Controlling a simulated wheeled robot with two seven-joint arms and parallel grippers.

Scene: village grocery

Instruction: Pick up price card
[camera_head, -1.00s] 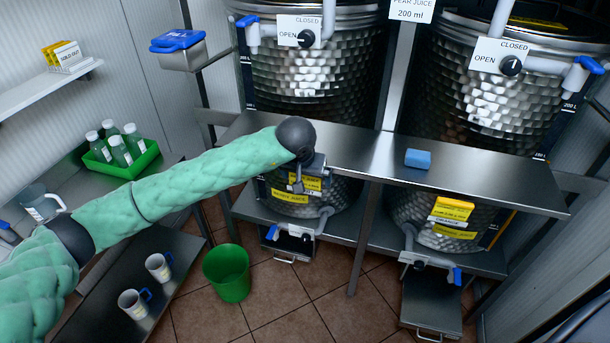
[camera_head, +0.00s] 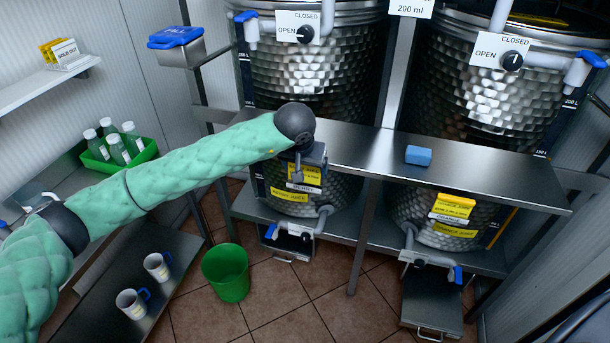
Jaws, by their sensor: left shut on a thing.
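My left gripper (camera_head: 297,174) reaches down in front of the left tank (camera_head: 312,75), just below the edge of the metal shelf. It is shut on a yellow price card (camera_head: 309,174), which hangs in front of the lower part of the tank. The grip itself is small and partly hidden by the gripper's dark body. A white label strip (camera_head: 301,188) shows just below the card, and a yellow juice label (camera_head: 289,195) is on the tank beneath. Similar yellow and white cards (camera_head: 456,201) are on the right tank (camera_head: 480,95). My right gripper is not in view.
The metal shelf (camera_head: 480,182) crosses in front of both tanks and carries a blue sponge (camera_head: 418,155). A green bin (camera_head: 226,273) stands on the tiled floor. Two mugs (camera_head: 157,266) and a green crate of bottles (camera_head: 145,153) are at the left.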

